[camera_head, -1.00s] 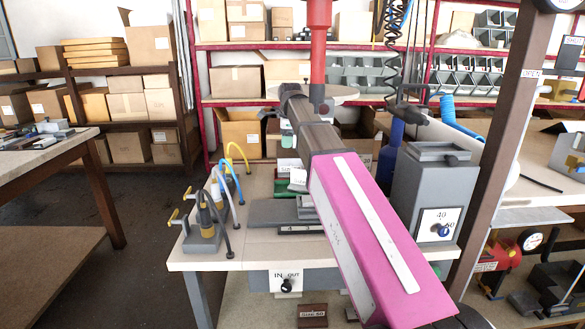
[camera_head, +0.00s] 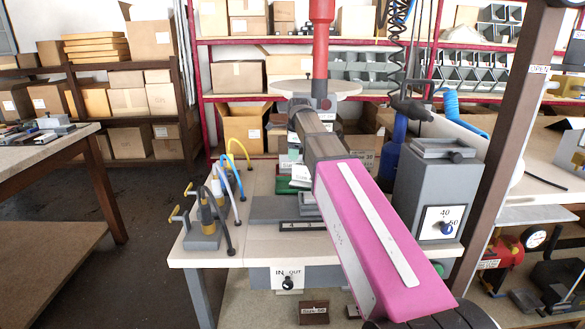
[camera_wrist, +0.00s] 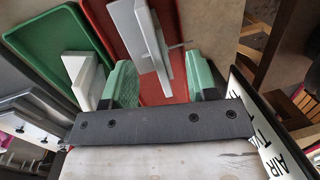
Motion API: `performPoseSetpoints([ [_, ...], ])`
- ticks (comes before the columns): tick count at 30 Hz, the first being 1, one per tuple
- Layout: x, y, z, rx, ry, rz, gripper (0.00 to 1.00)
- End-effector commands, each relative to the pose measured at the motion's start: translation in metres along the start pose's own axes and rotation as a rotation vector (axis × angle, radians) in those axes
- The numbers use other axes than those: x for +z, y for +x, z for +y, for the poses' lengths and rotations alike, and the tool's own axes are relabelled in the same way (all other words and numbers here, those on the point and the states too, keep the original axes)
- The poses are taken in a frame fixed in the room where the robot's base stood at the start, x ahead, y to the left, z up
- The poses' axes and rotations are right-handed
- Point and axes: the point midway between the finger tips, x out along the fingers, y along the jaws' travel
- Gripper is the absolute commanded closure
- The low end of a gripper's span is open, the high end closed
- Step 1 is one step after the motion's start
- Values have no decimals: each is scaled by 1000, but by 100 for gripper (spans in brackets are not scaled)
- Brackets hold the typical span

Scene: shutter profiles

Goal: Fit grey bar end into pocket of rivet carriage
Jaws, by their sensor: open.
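My gripper (camera_wrist: 160,75) is open in the wrist view, with two mint-green fingers spread apart. A light grey upright piece with a thin pin (camera_wrist: 153,42) stands at the red tray (camera_wrist: 108,22), ahead of and partly between the fingers; it may be the grey bar, and I see no contact. A white block (camera_wrist: 86,76) is beside the left finger, by the green tray (camera_wrist: 50,45). A grey slotted assembly (camera_wrist: 35,112) lies at the left edge; I cannot tell if it is the rivet carriage. In the head view, my arm hides most of the gripper area.
In the head view, the pale bench (camera_head: 215,255) carries a grey box with a dial (camera_head: 435,195) on the right. Clamps with hoses (camera_head: 207,222) stand on the left. A red column (camera_head: 320,45) rises behind. An "AIR" label (camera_wrist: 270,140) is near the gripper's right side.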

Motion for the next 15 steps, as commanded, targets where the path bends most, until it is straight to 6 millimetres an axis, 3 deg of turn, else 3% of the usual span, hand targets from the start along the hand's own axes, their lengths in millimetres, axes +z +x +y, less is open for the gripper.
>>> performPoseSetpoints([
  [7,0,32,1,0,0,0,47],
  [15,0,35,1,0,0,0,50],
])
